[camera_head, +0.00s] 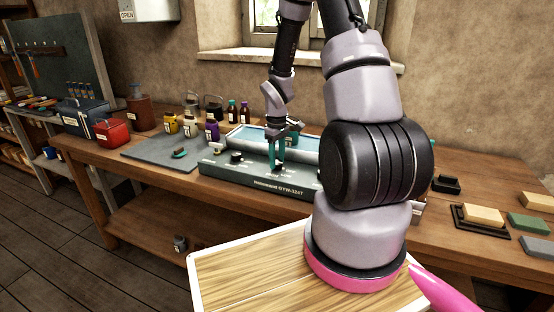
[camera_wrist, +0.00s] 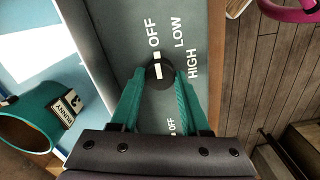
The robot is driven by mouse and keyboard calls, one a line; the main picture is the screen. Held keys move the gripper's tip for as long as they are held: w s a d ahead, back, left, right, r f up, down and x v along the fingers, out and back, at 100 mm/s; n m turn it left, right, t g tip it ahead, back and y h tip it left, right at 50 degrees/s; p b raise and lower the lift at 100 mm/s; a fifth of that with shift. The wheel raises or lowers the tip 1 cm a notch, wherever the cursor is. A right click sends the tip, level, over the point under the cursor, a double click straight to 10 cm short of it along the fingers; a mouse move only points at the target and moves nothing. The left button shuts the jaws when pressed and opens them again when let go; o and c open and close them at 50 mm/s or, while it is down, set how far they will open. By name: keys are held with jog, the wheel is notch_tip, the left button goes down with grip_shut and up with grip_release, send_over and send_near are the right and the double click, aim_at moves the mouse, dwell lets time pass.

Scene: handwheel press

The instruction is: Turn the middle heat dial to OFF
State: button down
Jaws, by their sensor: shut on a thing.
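The dial panel (camera_head: 225,178) is the grey front of a machine on the workbench. In the wrist view, a round black dial (camera_wrist: 158,83) sits on it, with OFF, LOW and HIGH printed around it. The dial's white pointer lines up with the tick beside OFF. My gripper (camera_wrist: 161,78) has its teal fingers shut on this dial, one on each side. In the head view, my gripper (camera_head: 277,162) reaches down to the panel's middle; the dial there is mostly hidden. Another black dial (camera_head: 237,157) stands to the left.
A smaller OFF marking (camera_wrist: 172,126) shows between my fingers, its dial hidden. A teal cylinder (camera_wrist: 28,122) with a RUNNY label lies by the pale blue surface (camera_wrist: 35,40). Jars (camera_head: 190,125) stand behind left. My arm hides the panel's right end. Sponge-like blocks (camera_head: 484,215) lie right.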

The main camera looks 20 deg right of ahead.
aim_at(277, 162)
jog(key=shift+n, duration=0.3)
jog(key=shift+c, duration=1.9)
grip_release()
notch_tip(277, 162, up, 11)
